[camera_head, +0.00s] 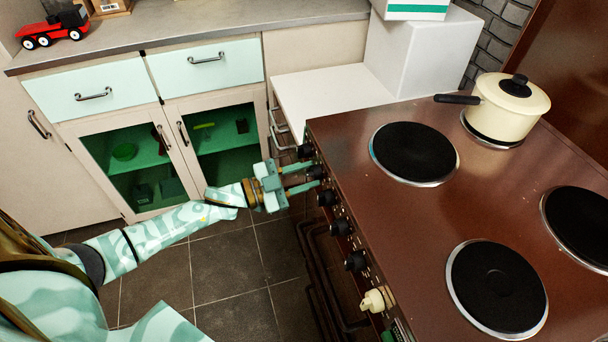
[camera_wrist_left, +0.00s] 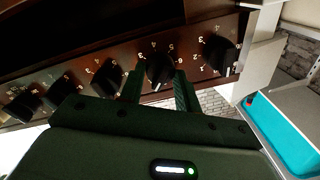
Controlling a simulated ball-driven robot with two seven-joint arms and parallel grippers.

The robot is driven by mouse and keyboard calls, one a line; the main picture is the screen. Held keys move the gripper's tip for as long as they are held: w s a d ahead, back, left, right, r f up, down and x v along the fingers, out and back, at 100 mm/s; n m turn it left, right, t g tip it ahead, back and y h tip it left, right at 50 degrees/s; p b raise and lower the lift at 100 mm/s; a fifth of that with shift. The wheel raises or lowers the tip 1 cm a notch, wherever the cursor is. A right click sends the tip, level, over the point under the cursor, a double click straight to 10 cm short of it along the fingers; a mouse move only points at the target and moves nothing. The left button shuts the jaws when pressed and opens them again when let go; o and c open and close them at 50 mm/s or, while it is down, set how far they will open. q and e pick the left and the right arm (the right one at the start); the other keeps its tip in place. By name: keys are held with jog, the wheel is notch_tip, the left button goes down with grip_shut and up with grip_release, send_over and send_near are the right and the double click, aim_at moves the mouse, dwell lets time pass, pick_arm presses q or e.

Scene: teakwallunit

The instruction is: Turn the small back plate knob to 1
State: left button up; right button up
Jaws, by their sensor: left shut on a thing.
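A row of black knobs runs along the front panel of the brown stove (camera_head: 470,195). My left gripper (camera_head: 309,178) reaches the panel near its far end. Its two fingers are shut on the second black knob from that end (camera_head: 316,172). In the left wrist view this knob (camera_wrist_left: 158,68) sits between the fingertips (camera_wrist_left: 157,80), with printed numbers around it and a white mark at its lower side. The end knob (camera_wrist_left: 218,55) is beside it, with its own white mark pointing down. I cannot tell which plate each knob serves. My right gripper is not in view.
A cream pot (camera_head: 510,105) stands on the far right plate. The other hot plates, such as the far left one (camera_head: 415,153), are bare. A cream fitting (camera_head: 373,300) sticks out lower on the panel. Glass-door cabinets (camera_head: 165,150) stand left, with open tiled floor (camera_head: 230,265) between.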

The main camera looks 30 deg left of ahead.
pick_arm(q)
jog(key=shift+m, duration=0.6)
jog(key=o, duration=1)
jog(key=p+v, duration=0.1)
jog(key=v, duration=0.7)
jog(key=p+v, duration=0.1)
jog(key=v, duration=0.7)
jog(key=shift+s+a+f+p, duration=0.1)
jog(key=shift+s+f+p, duration=0.1)
jog(key=shift+p, duration=0.1)
